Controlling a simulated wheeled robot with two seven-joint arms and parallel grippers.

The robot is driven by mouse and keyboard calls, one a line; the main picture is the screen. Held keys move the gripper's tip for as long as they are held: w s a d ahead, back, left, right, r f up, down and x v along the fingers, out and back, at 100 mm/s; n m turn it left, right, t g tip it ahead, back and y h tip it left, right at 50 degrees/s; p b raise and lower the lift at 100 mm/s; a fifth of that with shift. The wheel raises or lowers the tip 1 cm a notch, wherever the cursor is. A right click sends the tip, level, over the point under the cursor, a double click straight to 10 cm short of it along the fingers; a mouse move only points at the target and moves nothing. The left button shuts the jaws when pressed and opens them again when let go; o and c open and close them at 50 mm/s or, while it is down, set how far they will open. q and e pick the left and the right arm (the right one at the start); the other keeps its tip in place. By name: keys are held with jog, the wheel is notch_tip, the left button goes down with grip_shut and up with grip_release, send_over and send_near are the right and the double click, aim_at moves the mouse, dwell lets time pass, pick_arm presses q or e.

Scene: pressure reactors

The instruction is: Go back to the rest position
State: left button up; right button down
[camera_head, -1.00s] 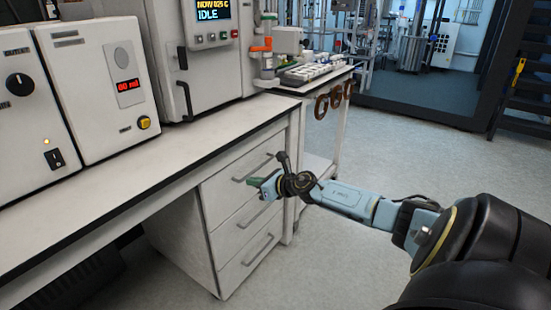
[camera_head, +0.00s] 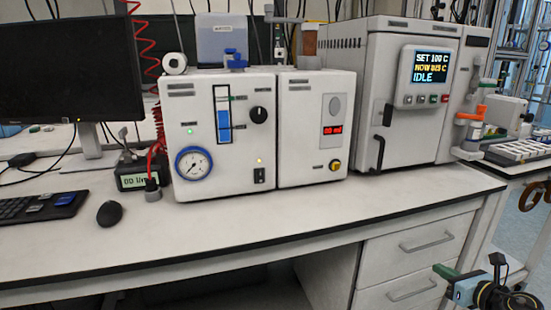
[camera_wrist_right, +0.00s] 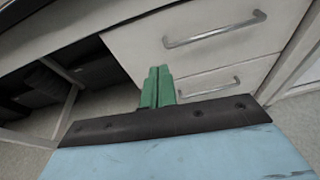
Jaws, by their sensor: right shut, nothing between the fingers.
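My right gripper (camera_head: 446,273) shows at the bottom right of the head view, in front of the white drawer unit and below the bench top. In the right wrist view its two green fingers (camera_wrist_right: 158,86) are side by side and shut, with nothing between them. The drawer fronts (camera_wrist_right: 222,32) with metal handles lie beyond the fingertips; the gripper looks apart from them. My left gripper is not in view.
The white bench (camera_head: 240,232) runs across the head view. On it stand a pump unit with a gauge (camera_head: 222,135), a reactor cabinet with an IDLE display (camera_head: 385,105), a monitor (camera_head: 68,75), a keyboard (camera_head: 38,205) and a mouse (camera_head: 110,213). Open floor shows at the right edge.

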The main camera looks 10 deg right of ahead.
jog(key=s+a+f+m+g+h, duration=0.45)
jog(key=s+a+f+m, duration=0.65)
jog(key=m, duration=1.1)
jog(key=s+a+f+m+g+y+p, duration=0.1)
jog(key=s+a+f+m+g+y, duration=0.2)
jog(key=s+a+m, duration=0.5)
jog(key=s+a+f+m+g, duration=0.35)
jog(key=s+a, duration=0.35)
jog(key=a, duration=0.3)
pick_arm(q)
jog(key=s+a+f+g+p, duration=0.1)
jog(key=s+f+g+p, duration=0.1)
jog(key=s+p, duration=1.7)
jog(key=p, duration=0.7)
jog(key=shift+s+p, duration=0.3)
jog(key=shift+p, duration=0.05)
pick_arm(e)
jog(key=s+d+f+g, duration=0.1)
jog(key=s+g, duration=0.1)
jog(key=s, duration=1.7)
jog(key=shift+d+f+g, duration=0.15)
jog(key=shift+f+g, duration=0.25)
